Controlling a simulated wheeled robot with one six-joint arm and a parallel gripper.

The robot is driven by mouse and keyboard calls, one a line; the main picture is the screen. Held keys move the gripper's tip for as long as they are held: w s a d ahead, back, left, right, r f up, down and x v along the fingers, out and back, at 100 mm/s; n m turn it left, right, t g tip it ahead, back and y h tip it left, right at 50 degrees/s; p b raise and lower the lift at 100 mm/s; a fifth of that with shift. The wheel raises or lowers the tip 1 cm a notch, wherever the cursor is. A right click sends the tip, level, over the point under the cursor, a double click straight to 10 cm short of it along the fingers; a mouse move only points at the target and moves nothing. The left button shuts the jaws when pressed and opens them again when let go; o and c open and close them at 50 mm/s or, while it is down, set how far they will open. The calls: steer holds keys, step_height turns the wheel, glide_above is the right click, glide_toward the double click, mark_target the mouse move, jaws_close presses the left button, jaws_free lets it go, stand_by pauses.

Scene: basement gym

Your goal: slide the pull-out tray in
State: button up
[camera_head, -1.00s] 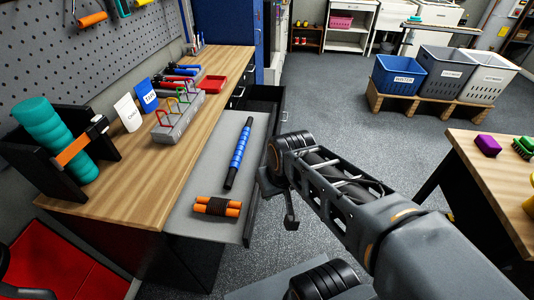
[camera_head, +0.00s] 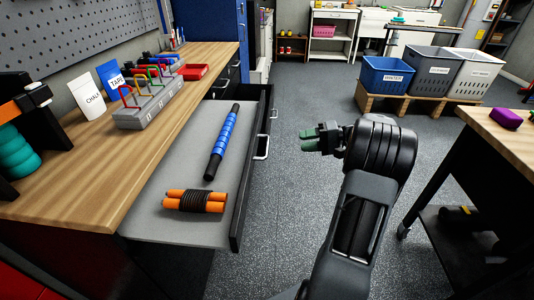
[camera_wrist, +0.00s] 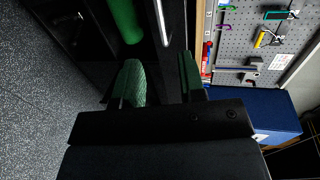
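The pull-out tray (camera_head: 192,150) is a flat grey board with a dark front edge, out from under the wooden workbench. A blue roller stick (camera_head: 222,142) and an orange-handled rope bundle (camera_head: 196,201) lie on it. A silver handle (camera_head: 262,148) shows beside the dark front edge. My gripper (camera_head: 308,140) is to the right of the tray, apart from it, its green fingers pointing left. In the wrist view my gripper (camera_wrist: 160,64) has its fingers apart with nothing held between them. A silver bar (camera_wrist: 160,22) shows beyond them.
The workbench top (camera_head: 82,189) holds a grey rack (camera_head: 148,112) and chalk and tape packs. A second wooden table (camera_head: 495,130) stands at right. A blue bin (camera_head: 386,76) and others sit on a pallet at the back. The floor between is clear.

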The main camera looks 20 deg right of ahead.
mark_target(267, 145)
steer(key=b+x, duration=0.1)
steer(key=x, duration=1.2)
jaws_close()
